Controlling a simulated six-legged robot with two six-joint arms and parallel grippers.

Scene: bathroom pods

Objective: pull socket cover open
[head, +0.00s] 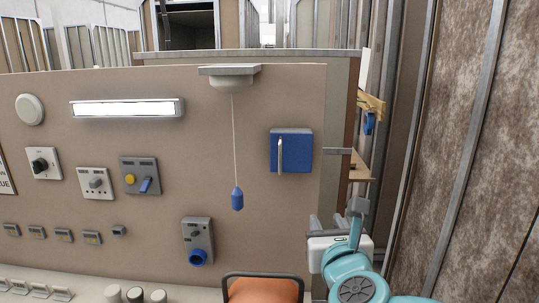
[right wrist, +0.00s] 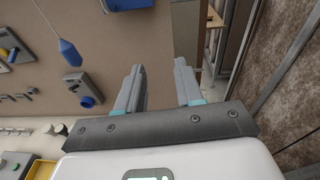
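A blue square cover (head: 290,150) with an upright silver handle (head: 280,155) is on the beige wall panel, and looks closed; I cannot tell for sure that it is the socket cover. Its lower edge shows at the top of the right wrist view (right wrist: 128,4). A grey box with a round blue socket (head: 197,241) is lower on the panel; it also shows in the right wrist view (right wrist: 83,90). My right gripper (head: 326,222) is below and right of the blue cover, apart from it. Its fingers are spread and empty in the right wrist view (right wrist: 159,80). My left gripper is out of view.
A blue pull weight (head: 237,199) hangs on a cord between the cover and the socket box. Several switches and knobs fill the panel's left. An orange-seated chair (head: 263,289) stands below. A wooden bracket (head: 371,104) and a brown wall (head: 480,150) are at right.

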